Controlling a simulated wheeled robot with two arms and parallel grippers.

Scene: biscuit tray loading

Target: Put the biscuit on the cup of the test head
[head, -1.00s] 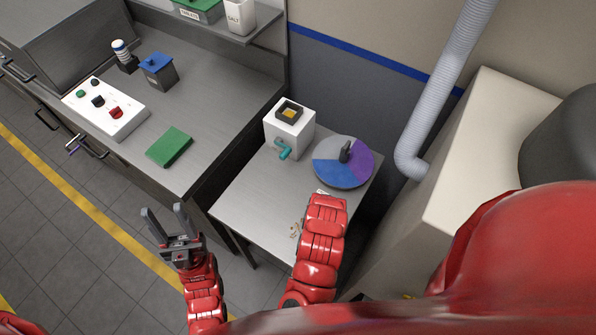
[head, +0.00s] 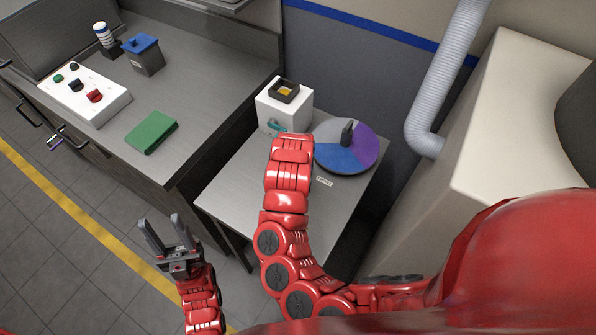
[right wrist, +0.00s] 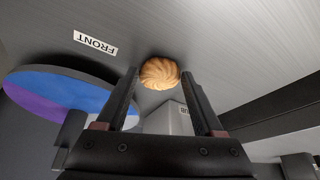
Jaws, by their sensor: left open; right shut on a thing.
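The biscuit (right wrist: 160,73), round, golden and ridged, is between the fingertips of my right gripper (right wrist: 159,78) in the right wrist view. That gripper is shut on it. In the head view my right arm hides the gripper and the biscuit. A white box (head: 271,110) stands on the small table, with a dark square frame (head: 285,91) on top, yellow inside, and a teal part (head: 276,126) at its front, partly covered by my arm. I cannot tell for sure which part is the test head's cup. My left gripper (head: 160,222) is open and empty over the floor.
A blue, purple and grey disc (head: 343,159) with a dark post lies right of the box. A FRONT label (right wrist: 95,43) is on the small table (head: 227,190). The left bench holds a green block (head: 152,131), a button panel (head: 88,97) and a blue-lidded container (head: 144,57).

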